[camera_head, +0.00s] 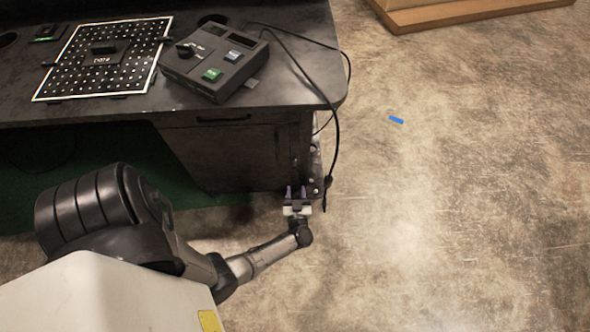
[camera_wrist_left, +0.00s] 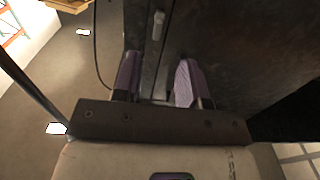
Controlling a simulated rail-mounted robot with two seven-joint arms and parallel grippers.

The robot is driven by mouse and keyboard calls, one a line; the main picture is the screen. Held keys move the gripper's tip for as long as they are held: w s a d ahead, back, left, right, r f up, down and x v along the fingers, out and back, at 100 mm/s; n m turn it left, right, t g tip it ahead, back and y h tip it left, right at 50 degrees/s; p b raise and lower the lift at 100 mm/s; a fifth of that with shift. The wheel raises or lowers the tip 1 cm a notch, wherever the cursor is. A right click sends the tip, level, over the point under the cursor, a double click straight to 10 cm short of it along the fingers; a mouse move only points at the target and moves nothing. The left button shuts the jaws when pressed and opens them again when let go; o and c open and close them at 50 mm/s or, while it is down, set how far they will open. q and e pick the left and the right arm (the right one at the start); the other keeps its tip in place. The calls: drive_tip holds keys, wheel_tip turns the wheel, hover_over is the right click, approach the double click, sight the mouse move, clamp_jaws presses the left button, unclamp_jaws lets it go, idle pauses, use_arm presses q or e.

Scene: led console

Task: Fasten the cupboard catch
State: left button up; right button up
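The cupboard (camera_head: 225,150) is the dark cabinet under the desk top, with a handle slot near its top. It also shows in the left wrist view (camera_wrist_left: 240,45). My left gripper (camera_head: 296,190) is at the cupboard's lower right corner, its fingers pointing at it. In the left wrist view, its two purple fingers (camera_wrist_left: 157,72) stand apart with a strip of the cupboard's edge between them. A small light-grey metal piece (camera_wrist_left: 158,25), which looks like the catch, sits on that edge beyond the fingertips. I cannot tell whether the fingers touch anything. My right gripper is not in view.
On the desk top (camera_head: 305,75) are a console box (camera_head: 213,60) with a knob and buttons, and a white-dotted black panel (camera_head: 105,75). A black cable (camera_head: 333,130) hangs over the desk's right edge, close to my left gripper. The floor to the right is mostly clear.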

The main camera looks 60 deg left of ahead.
sight(295, 165)
use_arm(q)
drive_tip(key=b+x, duration=0.3)
drive_tip(key=x, duration=0.5)
drive_tip(key=shift+w+a+f, duration=0.1)
drive_tip(key=shift+w+a, duration=0.3)
drive_tip(key=shift+a, duration=0.25)
drive_tip(key=shift+c, duration=0.3)
clamp_jaws()
